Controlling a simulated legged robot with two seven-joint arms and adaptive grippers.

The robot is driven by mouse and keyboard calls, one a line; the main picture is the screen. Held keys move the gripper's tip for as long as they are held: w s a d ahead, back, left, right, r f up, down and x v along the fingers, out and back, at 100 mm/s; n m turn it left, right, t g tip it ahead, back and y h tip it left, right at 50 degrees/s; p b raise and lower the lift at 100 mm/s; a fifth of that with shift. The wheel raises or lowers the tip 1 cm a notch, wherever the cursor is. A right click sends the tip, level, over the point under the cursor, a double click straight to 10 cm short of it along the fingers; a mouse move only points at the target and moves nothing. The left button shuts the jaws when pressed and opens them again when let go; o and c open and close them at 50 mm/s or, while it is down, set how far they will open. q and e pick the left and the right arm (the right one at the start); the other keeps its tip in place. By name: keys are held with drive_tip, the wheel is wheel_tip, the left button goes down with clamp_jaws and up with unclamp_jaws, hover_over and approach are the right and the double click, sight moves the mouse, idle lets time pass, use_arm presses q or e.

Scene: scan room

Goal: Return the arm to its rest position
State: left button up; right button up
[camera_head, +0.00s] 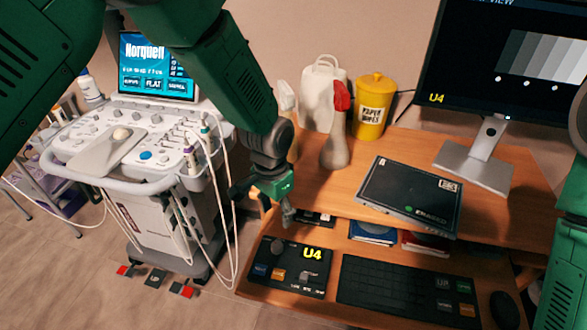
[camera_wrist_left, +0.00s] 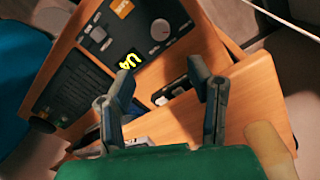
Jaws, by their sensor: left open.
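My left arm (camera_head: 225,70) comes in from the top left of the head view and reaches down over the left end of the wooden desk. Its gripper (camera_head: 264,205) hangs above the desk's left edge, in front of the spray bottles. In the left wrist view the two fingers of the gripper (camera_wrist_left: 160,76) stand apart with nothing between them. The desk and the U4 control panel (camera_wrist_left: 130,35) lie beyond the fingertips. Part of my right arm (camera_head: 565,270) shows at the right edge of the head view; its gripper is out of sight.
An ultrasound cart (camera_head: 135,165) with hanging cables stands close left of the gripper. The desk (camera_head: 395,148) holds a red-topped spray bottle (camera_head: 336,140), a yellow wipes tub (camera_head: 371,108), a dark tablet (camera_head: 410,190) and a monitor (camera_head: 500,50). A keyboard (camera_head: 400,290) lies on the lower shelf.

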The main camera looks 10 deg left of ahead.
use_arm(q)
drive_tip(key=shift+n, duration=0.5)
drive_tip(key=s+a+f, duration=0.1)
drive_tip(key=s+f, duration=0.2)
drive_tip(key=f, duration=0.1)
drive_tip(key=s+a+f, duration=0.1)
drive_tip(key=s+f, duration=0.1)
drive_tip(key=shift+s+a+f+b, duration=0.1)
drive_tip(key=shift+s+a+b, duration=0.2)
drive_tip(key=shift+b, duration=0.05)
drive_tip(key=s+a+f+n+b, duration=0.1)
drive_tip(key=s+a, duration=0.4)
drive_tip(key=s, duration=0.6)
drive_tip(key=s+a+f+n+t+b, duration=0.1)
drive_tip(key=s+a+f+n, duration=0.2)
drive_tip(key=s, duration=0.9)
drive_tip(key=a+f, duration=0.3)
drive_tip(key=shift+a+f+y, duration=0.2)
drive_tip(key=shift+f+y, duration=0.1)
drive_tip(key=shift+d, duration=0.1)
